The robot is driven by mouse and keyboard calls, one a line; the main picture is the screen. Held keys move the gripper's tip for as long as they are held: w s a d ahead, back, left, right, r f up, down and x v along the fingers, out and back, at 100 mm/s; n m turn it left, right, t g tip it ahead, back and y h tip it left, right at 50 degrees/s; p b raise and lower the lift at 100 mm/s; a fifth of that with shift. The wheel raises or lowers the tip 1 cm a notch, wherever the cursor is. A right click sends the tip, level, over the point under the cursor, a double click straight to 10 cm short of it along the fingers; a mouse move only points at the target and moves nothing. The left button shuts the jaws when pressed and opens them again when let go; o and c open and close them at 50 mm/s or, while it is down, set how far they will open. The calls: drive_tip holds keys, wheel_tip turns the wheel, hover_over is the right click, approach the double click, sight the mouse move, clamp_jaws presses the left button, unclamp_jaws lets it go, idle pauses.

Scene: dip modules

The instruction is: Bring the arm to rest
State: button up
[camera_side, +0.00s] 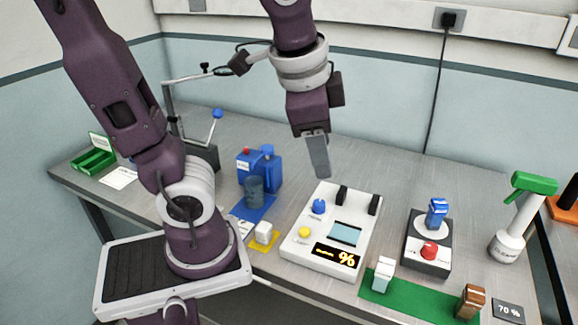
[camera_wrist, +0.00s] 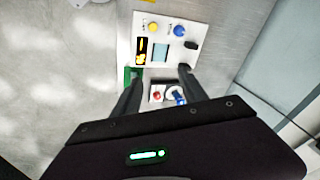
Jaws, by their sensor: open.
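My gripper (camera_side: 318,155) hangs pointing down above the back of the white instrument (camera_side: 299,252), well clear of the bench. In the wrist view my gripper (camera_wrist: 158,72) shows two dark fingers spread apart with nothing between them. The white instrument also shows in the wrist view (camera_wrist: 200,17), with its blue knob, yellow button, pale blue window and lit display. A dark box with a red button (camera_side: 428,251) and a blue piece (camera_side: 437,212) on its round plate stands to the right.
A blue device (camera_side: 262,168) stands left of the instrument, near a white block (camera_side: 264,232) on a yellow pad. A green strip (camera_side: 412,303) holds a white block (camera_side: 383,274) and a brown block (camera_side: 470,302). A spray bottle (camera_side: 511,230) stands at right.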

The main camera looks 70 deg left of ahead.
drive_tip(key=s+d+f+n+t+h, duration=0.1)
drive_tip(key=s+d+n+t, duration=0.1)
drive_tip(key=s+n, duration=0.2)
drive_tip(key=shift+s+f+n+h, duration=0.2)
drive_tip(key=shift+s+n+h, duration=0.1)
drive_tip(key=shift+s, duration=0.65)
drive_tip(key=shift+a, duration=0.1)
idle(0.8)
